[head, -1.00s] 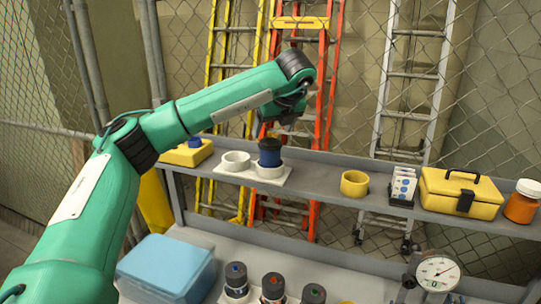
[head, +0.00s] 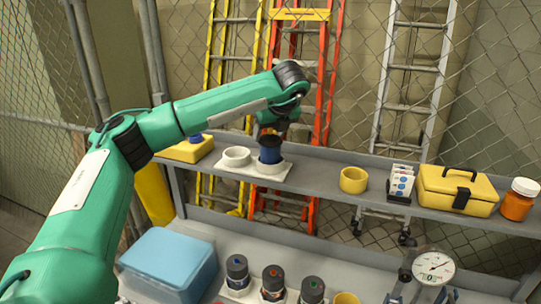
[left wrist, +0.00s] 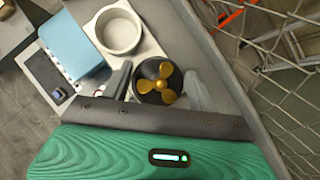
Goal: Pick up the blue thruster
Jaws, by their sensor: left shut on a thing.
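The blue thruster (head: 270,155) stands upright in a white ring holder (head: 271,167) on the upper shelf. It has a dark top, and the left wrist view shows its gold propeller (left wrist: 160,83). My left gripper (head: 272,133) is over it from above. In the left wrist view, its fingers (left wrist: 158,86) lie on either side of the dark top, and it is shut on the thruster. The thruster's base is hidden inside the ring. My right gripper is not in view.
An empty white ring (head: 236,156) sits beside the holder. A yellow ring (head: 353,180), a card stand (head: 401,184), a yellow toolbox (head: 458,190) and an orange jar (head: 519,200) stand to the right. Below are a blue bin (head: 168,262) and several dark thrusters. A mesh fence is behind.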

